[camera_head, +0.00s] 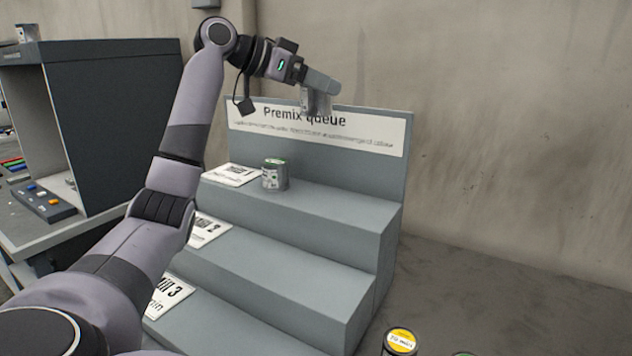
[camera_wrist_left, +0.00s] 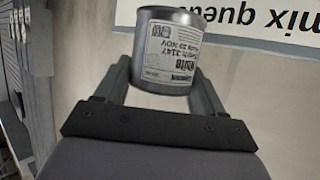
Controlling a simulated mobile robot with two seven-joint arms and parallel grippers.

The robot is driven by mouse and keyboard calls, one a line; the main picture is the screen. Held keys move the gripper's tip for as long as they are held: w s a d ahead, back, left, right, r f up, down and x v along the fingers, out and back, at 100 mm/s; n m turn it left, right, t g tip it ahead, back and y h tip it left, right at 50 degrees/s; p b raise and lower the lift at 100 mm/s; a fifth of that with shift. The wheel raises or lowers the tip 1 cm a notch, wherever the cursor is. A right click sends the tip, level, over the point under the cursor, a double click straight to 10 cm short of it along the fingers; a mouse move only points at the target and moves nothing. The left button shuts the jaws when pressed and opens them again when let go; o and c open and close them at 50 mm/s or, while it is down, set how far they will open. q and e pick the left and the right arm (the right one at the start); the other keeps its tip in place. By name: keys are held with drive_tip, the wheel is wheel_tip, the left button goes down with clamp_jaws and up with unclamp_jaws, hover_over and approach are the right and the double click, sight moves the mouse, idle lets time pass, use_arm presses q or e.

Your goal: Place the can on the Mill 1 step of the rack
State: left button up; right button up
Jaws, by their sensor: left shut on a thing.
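My left gripper (camera_head: 320,88) is high in front of the rack's sign and shut on a grey metal can (camera_head: 314,104), mostly hidden behind the finger. In the left wrist view the can (camera_wrist_left: 166,62) sits between the two fingers, its white label upside down. The stepped grey rack (camera_head: 320,230) has three steps. The top step (camera_head: 335,200) has a white card (camera_head: 232,175) at its left end, its print too small to read surely. The held can is above the top step, apart from it. My right gripper is not in view.
Another can (camera_head: 275,174) with a green-marked lid stands on the top step beside the card. The lower steps have cards, one ending in 2 (camera_head: 208,230), one reading 3 (camera_head: 168,297). A yellow-lidded can (camera_head: 400,341) stands lower right. The top step's right part is clear.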

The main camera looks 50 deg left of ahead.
use_arm(q)
drive_tip(key=shift+f+b, duration=1.55)
drive_tip(key=shift+f, duration=7.05)
drive_tip(key=shift+f, duration=0.2)
drive_tip(key=o, duration=1.2)
